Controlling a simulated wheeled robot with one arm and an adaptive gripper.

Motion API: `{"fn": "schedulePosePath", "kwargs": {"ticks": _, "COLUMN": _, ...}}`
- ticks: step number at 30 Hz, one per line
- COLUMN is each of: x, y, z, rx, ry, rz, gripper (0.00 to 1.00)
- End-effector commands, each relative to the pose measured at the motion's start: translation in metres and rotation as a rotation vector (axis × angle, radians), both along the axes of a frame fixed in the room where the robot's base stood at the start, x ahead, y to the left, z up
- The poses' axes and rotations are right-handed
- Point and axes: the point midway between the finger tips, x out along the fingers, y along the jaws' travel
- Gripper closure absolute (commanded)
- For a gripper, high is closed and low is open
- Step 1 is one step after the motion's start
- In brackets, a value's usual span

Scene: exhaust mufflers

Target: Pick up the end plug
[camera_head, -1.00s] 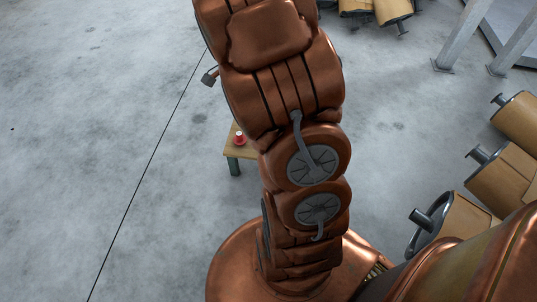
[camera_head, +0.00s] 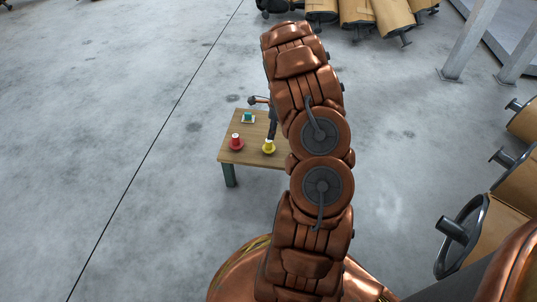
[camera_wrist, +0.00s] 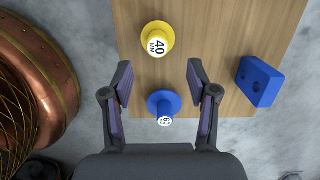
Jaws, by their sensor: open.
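Several end plugs stand on a small wooden table. In the wrist view a blue plug (camera_wrist: 163,105) with a white label lies between my gripper's fingers, near the table edge. A yellow plug (camera_wrist: 157,40) labelled 40 is just beyond the fingertips. My gripper (camera_wrist: 160,78) is open, with nothing held between its fingers. In the head view the yellow plug (camera_head: 268,147) and a red plug (camera_head: 236,142) stand near the table's front edge. The blue plug is hidden there behind my arm.
The wooden table (camera_head: 257,158) has dark green legs. A blue block with holes (camera_wrist: 259,81) lies right of my gripper. A small teal item (camera_head: 248,118) stands near the table's back left. Floor left of the table is clear.

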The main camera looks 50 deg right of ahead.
Motion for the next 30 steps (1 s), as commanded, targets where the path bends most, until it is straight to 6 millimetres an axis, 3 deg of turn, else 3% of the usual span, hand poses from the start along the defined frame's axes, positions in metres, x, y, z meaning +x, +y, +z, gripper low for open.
{"fn": "schedulePosePath", "kwargs": {"ticks": 11, "x": 0.003, "y": 0.004, "z": -0.031, "rx": 0.000, "ry": 0.000, "rz": 0.001, "gripper": 0.41}}
{"fn": "schedulePosePath", "kwargs": {"ticks": 21, "x": 0.007, "y": 0.011, "z": -0.072, "rx": 0.000, "ry": 0.003, "rz": 0.003, "gripper": 0.41}}
{"fn": "schedulePosePath", "kwargs": {"ticks": 30, "x": 0.008, "y": 0.011, "z": -0.072, "rx": -0.001, "ry": 0.001, "rz": 0.003, "gripper": 0.44}}
